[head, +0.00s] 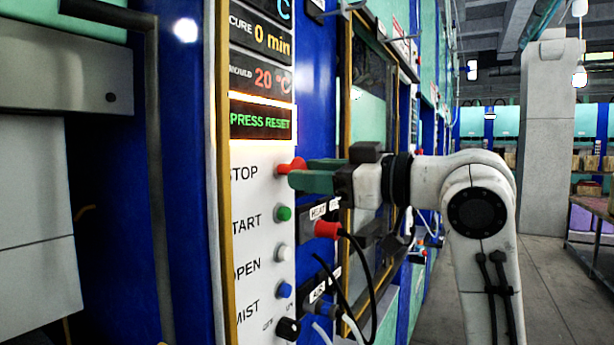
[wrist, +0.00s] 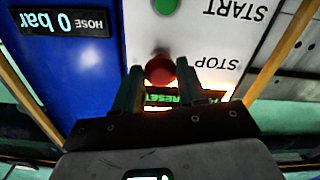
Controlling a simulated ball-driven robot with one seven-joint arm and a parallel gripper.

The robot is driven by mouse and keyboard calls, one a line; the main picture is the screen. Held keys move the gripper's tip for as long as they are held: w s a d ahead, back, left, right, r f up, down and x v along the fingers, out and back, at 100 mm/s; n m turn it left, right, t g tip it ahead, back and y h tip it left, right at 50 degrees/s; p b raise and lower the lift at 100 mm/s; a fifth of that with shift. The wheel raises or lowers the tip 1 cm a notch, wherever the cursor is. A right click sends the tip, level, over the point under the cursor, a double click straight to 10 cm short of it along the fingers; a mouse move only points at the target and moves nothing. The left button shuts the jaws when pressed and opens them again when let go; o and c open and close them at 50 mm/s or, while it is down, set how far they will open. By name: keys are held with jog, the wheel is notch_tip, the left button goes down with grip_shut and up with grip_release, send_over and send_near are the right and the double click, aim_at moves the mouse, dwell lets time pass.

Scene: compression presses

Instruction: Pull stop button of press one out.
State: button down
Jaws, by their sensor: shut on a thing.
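The red stop button (head: 290,167) sits beside the word STOP on the white control panel of the press. It also shows in the wrist view (wrist: 160,69), between the tips of my two green fingers. My gripper (head: 304,173) reaches in from the right in the head view and is shut on the button's head. In the wrist view my gripper (wrist: 158,78) has one finger on each side of the red head. The panel's display (head: 261,121) above the button reads PRESS RESET in green and is framed by a bright light.
Below the stop button are a green START button (head: 284,213), a white OPEN button (head: 282,253), a blue MIST button (head: 284,290) and a black knob (head: 288,328). A red plug (head: 327,229) with a black cable is just below my gripper. Open floor (head: 437,290) lies to the right.

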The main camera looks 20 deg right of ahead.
jog(key=c, duration=0.6)
grip_release()
jog(key=shift+d, duration=0.1)
jog(key=shift+s, duration=0.1)
jog(key=b+v, duration=0.3)
jog(key=v, duration=0.7)
jog(key=shift+s+d, duration=0.25)
jog(key=shift+s, duration=0.05)
jog(key=shift+f, duration=0.1)
